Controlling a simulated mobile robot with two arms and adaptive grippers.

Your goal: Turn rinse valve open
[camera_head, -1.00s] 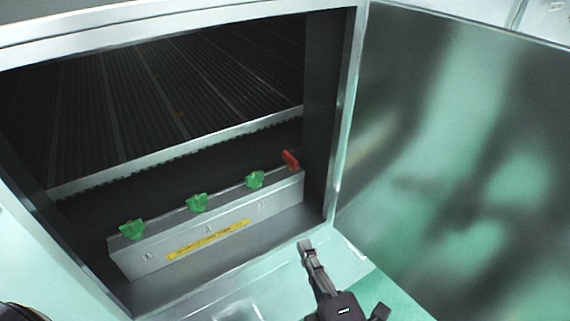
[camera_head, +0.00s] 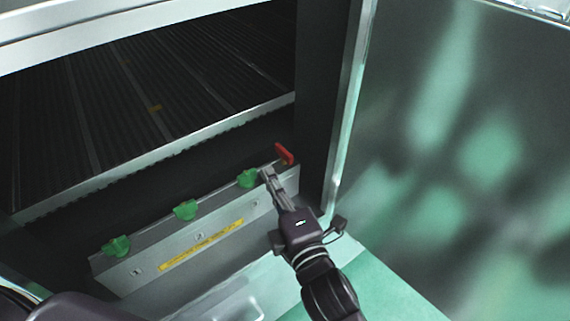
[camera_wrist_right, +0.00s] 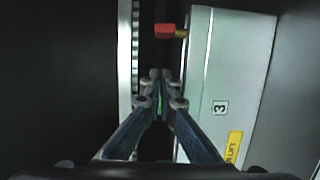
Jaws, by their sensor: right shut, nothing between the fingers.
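The valve box (camera_head: 140,270) is a long grey manifold inside the open cabinet. Three green knobs (camera_head: 185,209) sit along its top, and a red lever handle (camera_head: 284,154) is at its right end. No label naming the rinse valve can be read. My right gripper (camera_head: 266,173) is shut and empty, its tips beside the rightmost green knob (camera_head: 249,178) and just short of the red handle. In the right wrist view the closed fingertips (camera_wrist_right: 161,75) point toward the red handle (camera_wrist_right: 166,31), with a gap between. Green shows between the fingers. My left gripper is not in view.
The cabinet's right frame post (camera_head: 345,110) stands close to my right arm. A large reflective door panel (camera_head: 460,150) is open on the right. A ribbed rack (camera_head: 150,100) lies behind the valves. A yellow label (camera_head: 202,245) is on the box front.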

